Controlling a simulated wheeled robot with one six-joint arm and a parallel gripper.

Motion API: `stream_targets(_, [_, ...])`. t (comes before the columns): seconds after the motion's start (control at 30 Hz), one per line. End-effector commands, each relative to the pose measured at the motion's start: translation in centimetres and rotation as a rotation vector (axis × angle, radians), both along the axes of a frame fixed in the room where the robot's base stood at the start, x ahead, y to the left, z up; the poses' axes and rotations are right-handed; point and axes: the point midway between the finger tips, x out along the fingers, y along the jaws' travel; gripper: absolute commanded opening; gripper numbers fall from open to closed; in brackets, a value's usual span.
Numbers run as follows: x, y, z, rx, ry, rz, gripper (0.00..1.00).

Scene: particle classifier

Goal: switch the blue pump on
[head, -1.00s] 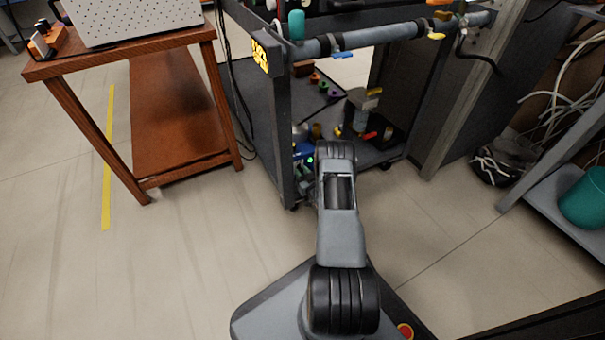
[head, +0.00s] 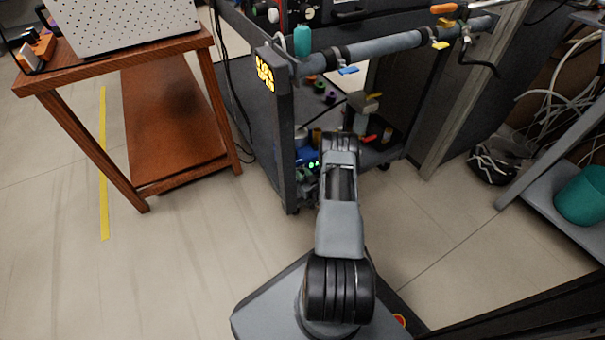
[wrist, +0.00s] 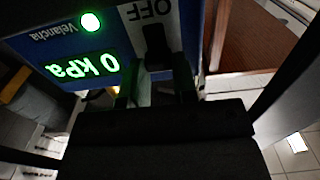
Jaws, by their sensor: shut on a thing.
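The blue pump (head: 303,155) stands low inside the dark cart, left of my arm in the head view. In the wrist view the pump's blue face (wrist: 125,40) fills the upper left, upside down. It has a green-lit display (wrist: 82,70) reading 0 kPa, a round green light (wrist: 91,22) and a white OFF label (wrist: 148,9). A black switch (wrist: 154,42) sits beside the label. My gripper (wrist: 157,82) is at the switch, with its fingers shut on its lower part. The fingers partly hide the switch. In the head view my arm hides the gripper.
The cart's upright post (head: 284,140) stands close left of the pump. A grey pipe with coloured valves (head: 380,48) crosses above. A wooden table (head: 62,75) stands left, and a grey shelf with a teal bucket (head: 582,196) stands right. The floor between is open.

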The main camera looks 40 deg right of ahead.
Motion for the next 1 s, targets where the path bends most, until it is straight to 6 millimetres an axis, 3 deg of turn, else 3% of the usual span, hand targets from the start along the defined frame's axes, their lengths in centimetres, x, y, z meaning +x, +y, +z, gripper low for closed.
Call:
stream_targets(0.03, [-0.1,-0.1,0.2,0.0,-0.006,-0.005,0.0])
stream_targets(0.07, [-0.1,-0.1,0.2,0.0,-0.007,-0.005,0.29])
stream_targets(0.3, [0.1,0.1,0.2,-0.001,-0.005,0.0,0.52])
stream_targets(0.67, [-0.7,-0.1,0.2,0.001,-0.002,-0.006,0.53])
stream_targets(1.0, [-7.1,0.7,0.4,0.004,-0.001,-0.008,0.53])
